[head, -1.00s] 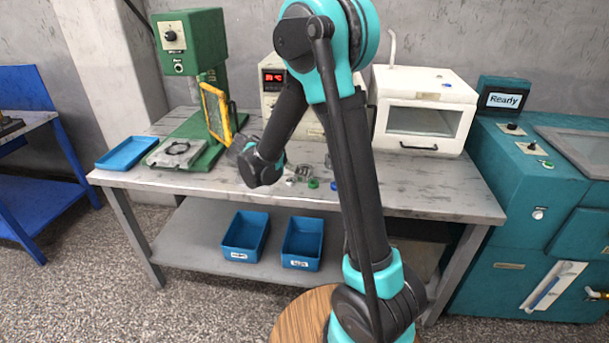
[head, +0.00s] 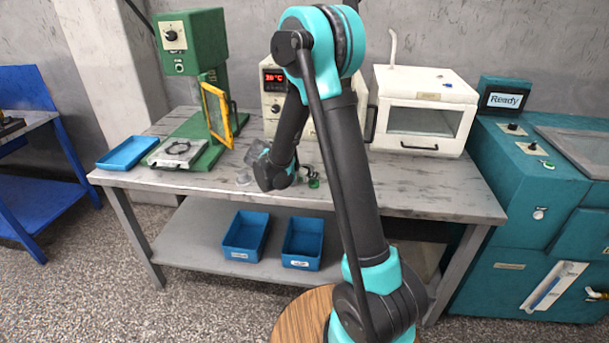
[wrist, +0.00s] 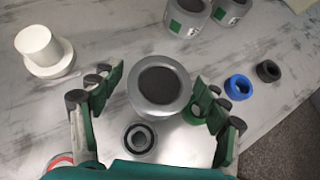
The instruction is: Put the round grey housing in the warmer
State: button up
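A round grey housing with a dark round centre (wrist: 160,84) stands on the table in the wrist view, between my gripper's two spread green-padded fingers. My gripper (wrist: 157,90) is open, with a gap to the housing on both sides; I cannot tell its height above it. In the head view my gripper (head: 258,152) is low over the middle of the table, and my arm hides much there. The warmer seems to be the cream box with a red temperature display (head: 273,88), partly hidden behind my arm.
A white stepped part (wrist: 43,50), two grey cans with green labels (wrist: 187,17), a blue ring (wrist: 238,87), a black ring (wrist: 268,71) and a small grey ring (wrist: 139,138) stand around. A green press (head: 190,45) is left; a white windowed cabinet (head: 424,85) is right.

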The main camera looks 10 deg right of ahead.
jog(key=c, duration=1.4)
jog(key=shift+r, duration=0.1)
